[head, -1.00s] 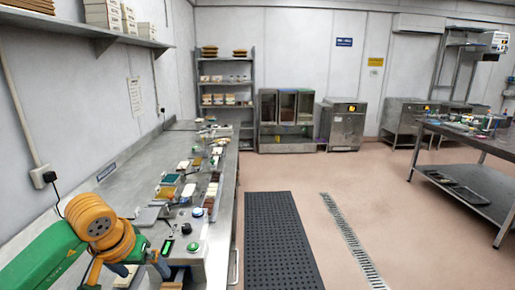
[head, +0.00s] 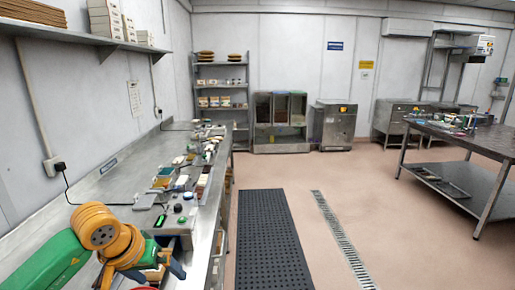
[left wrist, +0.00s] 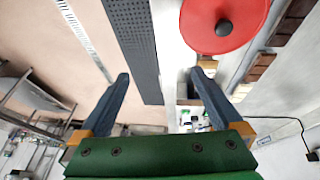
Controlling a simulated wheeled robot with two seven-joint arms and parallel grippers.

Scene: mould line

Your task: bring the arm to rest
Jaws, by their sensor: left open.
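My left arm comes in at the lower left of the head view, over the near end of the steel bench (head: 105,190). My left gripper (head: 150,272) is low in that view, partly hidden by its own wrist and the frame edge. In the left wrist view my left gripper (left wrist: 162,85) has its two dark fingers wide apart with nothing held between them. A red disc with a dark knob (left wrist: 222,25) shows beyond the fingers, at the upper right. My right gripper is in neither current view.
Trays and small items lie along the bench, with a green button (head: 182,221) near the gripper. A black mat (head: 270,240) and a drain grate (head: 340,240) lie on open floor. A steel table (head: 485,143) stands at right. A wall shelf (head: 75,35) hangs at upper left.

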